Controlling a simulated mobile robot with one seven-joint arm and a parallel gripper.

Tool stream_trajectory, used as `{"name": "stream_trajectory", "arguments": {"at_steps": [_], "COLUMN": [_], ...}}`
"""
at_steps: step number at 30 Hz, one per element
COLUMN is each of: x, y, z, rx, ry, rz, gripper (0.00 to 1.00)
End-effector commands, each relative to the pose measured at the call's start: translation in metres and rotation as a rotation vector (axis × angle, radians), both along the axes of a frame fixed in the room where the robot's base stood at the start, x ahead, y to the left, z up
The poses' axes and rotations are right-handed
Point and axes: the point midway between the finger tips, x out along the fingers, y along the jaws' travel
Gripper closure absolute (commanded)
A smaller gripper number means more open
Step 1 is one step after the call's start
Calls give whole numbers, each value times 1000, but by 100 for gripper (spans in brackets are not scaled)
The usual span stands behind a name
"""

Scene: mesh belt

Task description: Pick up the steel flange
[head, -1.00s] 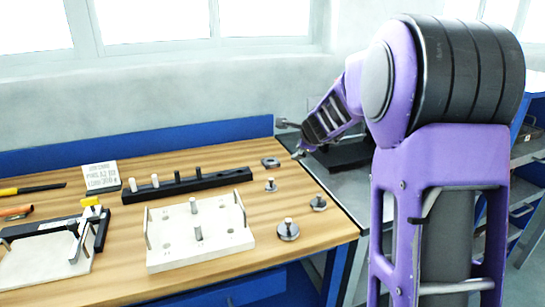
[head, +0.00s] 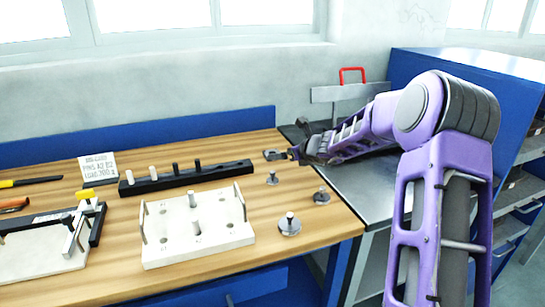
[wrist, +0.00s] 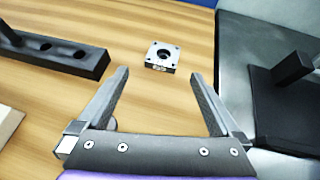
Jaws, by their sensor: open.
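The steel flange is a small square grey plate (wrist: 163,56) with a centre hole and corner holes. It lies flat on the wooden bench, just beyond my fingertips in the wrist view. My gripper (wrist: 160,76) is open and empty, its two fingers spread to either side of the flange's line, apart from it.
A black peg rack (head: 220,174) lies left of the flange. Several knobbed metal discs (head: 289,224) stand in front of it. A pale fixture plate (head: 170,252) is front left. A grey metal table (head: 345,190) adjoins the bench's right edge. Bare wood surrounds the flange.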

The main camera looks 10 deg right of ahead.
Motion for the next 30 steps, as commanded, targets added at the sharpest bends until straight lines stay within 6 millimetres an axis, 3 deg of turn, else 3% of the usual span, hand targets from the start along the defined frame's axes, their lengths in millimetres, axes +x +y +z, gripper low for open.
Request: {"name": "stream_trajectory", "arguments": {"at_steps": [21, 30], "x": [63, 66], "y": [22, 22], "z": [-34, -37], "rx": [-2, -2], "ry": [0, 0], "rz": [1, 0], "gripper": [0, 0]}}
